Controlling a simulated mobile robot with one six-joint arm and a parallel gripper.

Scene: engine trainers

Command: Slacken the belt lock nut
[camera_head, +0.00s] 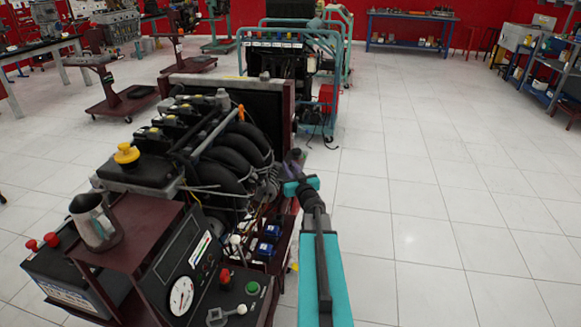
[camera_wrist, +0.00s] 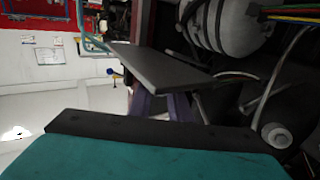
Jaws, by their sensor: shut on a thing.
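My gripper (camera_head: 294,166) reaches to the right side of the engine trainer (camera_head: 250,155), near its black hoses and pulley end. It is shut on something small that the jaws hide. I cannot make out the belt lock nut in either view. In the wrist view, the dark edge and teal body of my gripper (camera_wrist: 150,130) fill the bottom. Beyond it are a dark flat plate (camera_wrist: 150,68), a grey rounded housing (camera_wrist: 225,22) and a round bolt-like end (camera_wrist: 278,135).
The trainer's front panel carries a gauge (camera_head: 181,296) and a green button (camera_head: 252,288). A metal jug (camera_head: 93,222) stands on its maroon shelf. Coloured wires (camera_wrist: 290,12) run near the housing. A teal-framed trainer (camera_head: 290,50) stands behind. The tiled floor (camera_head: 430,190) to the right is clear.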

